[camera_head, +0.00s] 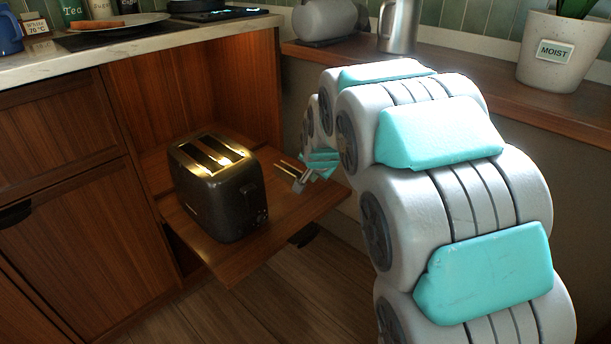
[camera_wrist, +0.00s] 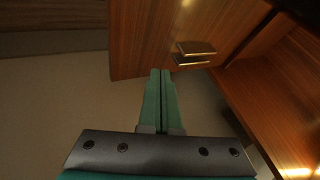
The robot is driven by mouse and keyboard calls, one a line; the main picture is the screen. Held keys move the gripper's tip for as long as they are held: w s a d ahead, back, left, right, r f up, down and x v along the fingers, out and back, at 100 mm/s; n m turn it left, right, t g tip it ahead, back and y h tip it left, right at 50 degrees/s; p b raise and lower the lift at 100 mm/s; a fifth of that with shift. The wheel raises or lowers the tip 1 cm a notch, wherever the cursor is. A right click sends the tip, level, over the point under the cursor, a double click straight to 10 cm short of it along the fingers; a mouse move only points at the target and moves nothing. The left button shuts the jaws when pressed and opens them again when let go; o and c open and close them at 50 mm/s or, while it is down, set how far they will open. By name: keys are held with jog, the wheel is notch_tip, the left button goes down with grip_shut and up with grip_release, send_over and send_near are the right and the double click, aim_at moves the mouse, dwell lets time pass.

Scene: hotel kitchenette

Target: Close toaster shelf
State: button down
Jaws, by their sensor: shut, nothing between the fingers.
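The toaster shelf (camera_head: 290,205) is a wooden board pulled out of an open cabinet bay. A dark toaster (camera_head: 220,190) with two lit slots stands upright on its left part. My gripper (camera_head: 300,178) is to the right of the toaster, in front of or above the shelf's right part; contact is unclear. In the wrist view my gripper's green fingers (camera_wrist: 160,75) are together and empty. Their tips overlap the lower edge of a wooden panel (camera_wrist: 150,35) bearing a metal handle-like piece (camera_wrist: 195,47), just right of the tips.
A pale counter (camera_head: 130,40) holds a plate (camera_head: 110,24) above the cabinet. A wooden ledge (camera_head: 460,75) at the right carries a metal pitcher (camera_head: 399,25) and a plant pot (camera_head: 563,50). A closed cabinet door (camera_head: 85,220) is left of the shelf. Floor (camera_head: 225,315) in front is clear.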

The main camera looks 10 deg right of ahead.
aim_at(310, 198)
jog(key=x, duration=0.8)
jog(key=shift+s+f, duration=0.1)
jog(key=shift+f, duration=0.15)
jog(key=w+a, duration=0.1)
jog(key=w, duration=0.1)
jog(key=shift+w+a+f, duration=0.1)
jog(key=shift+w+a, duration=0.6)
jog(key=shift+w, duration=0.1)
jog(key=shift+w+a, duration=0.1)
